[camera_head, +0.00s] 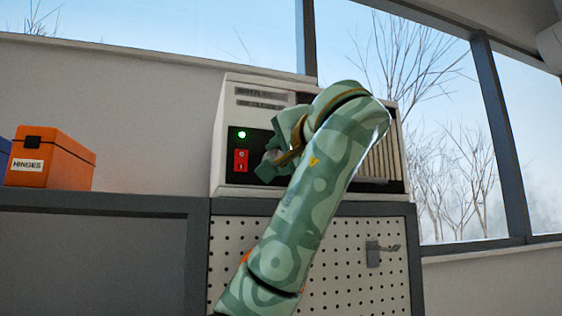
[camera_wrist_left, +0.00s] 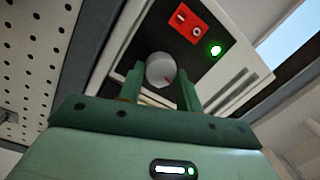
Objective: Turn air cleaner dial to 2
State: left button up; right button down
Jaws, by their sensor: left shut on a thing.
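The air cleaner (camera_head: 232,100) is a white box with a dark front panel, standing on a grey cabinet top. Its green light (camera_head: 241,134) is lit beside a red switch (camera_head: 241,161). My left gripper (camera_wrist_left: 161,85) is shut on the dial, one green finger on each side. In the head view my patterned left arm covers the dial and much of the front. I cannot read any dial numbers. My right gripper is not in view.
An orange box labelled HINGES (camera_head: 55,160) stands on the shelf at the left, clear of the arm. A white pegboard (camera_head: 345,275) with a grey hook (camera_head: 378,253) is below the air cleaner. Windows lie behind and to the right.

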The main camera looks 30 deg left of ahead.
pick_arm(q)
jog(key=m+b, duration=0.1)
jog(key=m, duration=0.2)
jog(key=m+b, duration=0.1)
jog(key=m, duration=0.2)
jog(key=m+t+b, duration=0.1)
jog(key=m+b, duration=0.1)
jog(key=m, duration=0.2)
jog(key=shift+f, duration=0.25)
jog(key=shift+m, duration=0.3)
jog(key=o, duration=1)
